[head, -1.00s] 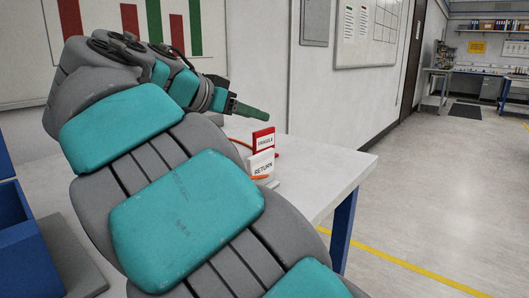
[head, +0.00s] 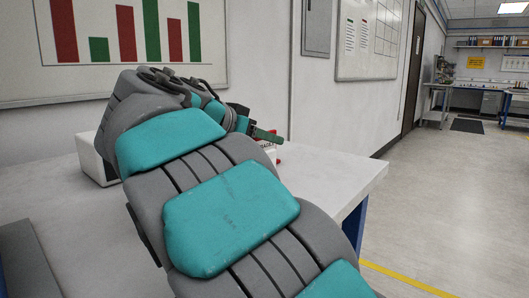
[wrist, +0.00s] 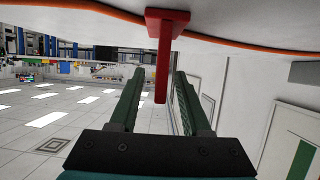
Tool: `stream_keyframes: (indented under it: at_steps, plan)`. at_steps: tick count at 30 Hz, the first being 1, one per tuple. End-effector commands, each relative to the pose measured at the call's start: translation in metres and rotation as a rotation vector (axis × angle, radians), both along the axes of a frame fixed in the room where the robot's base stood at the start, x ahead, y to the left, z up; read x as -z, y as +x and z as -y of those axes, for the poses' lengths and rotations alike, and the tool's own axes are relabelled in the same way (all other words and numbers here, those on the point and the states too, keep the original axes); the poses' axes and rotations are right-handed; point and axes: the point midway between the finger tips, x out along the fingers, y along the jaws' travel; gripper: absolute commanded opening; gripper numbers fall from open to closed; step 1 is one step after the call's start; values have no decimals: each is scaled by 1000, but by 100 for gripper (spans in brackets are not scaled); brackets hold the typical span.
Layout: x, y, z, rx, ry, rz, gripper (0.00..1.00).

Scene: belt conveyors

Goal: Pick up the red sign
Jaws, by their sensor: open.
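The red sign (wrist: 162,75) shows edge-on in the wrist view, which looks upside down. Its wider red foot (wrist: 167,16) rests on the white table. My gripper (wrist: 159,78) is open, with one finger on each side of the sign's panel. Gaps show between the panel and both fingers, so it does not look gripped. In the head view my gripper (head: 266,135) is low over the table by the wall. My arm hides most of the sign there; only small red bits (head: 279,161) show.
The white table (head: 335,175) has a clear right end. A white box (head: 91,160) stands behind my arm on the left. An orange cable (wrist: 222,42) runs along the table by the sign's foot. Open floor (head: 445,190) lies to the right.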

Motion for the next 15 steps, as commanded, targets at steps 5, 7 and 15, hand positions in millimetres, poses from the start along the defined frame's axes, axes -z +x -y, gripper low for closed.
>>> stream_keyframes:
  at_steps: [5, 7, 15]
  plan:
    - [8, 15, 14, -1, 1, -2, 48]
    - [10, 18, 16, -1, 0, -1, 48]
    - [10, 19, 17, -1, 0, 0, 44]
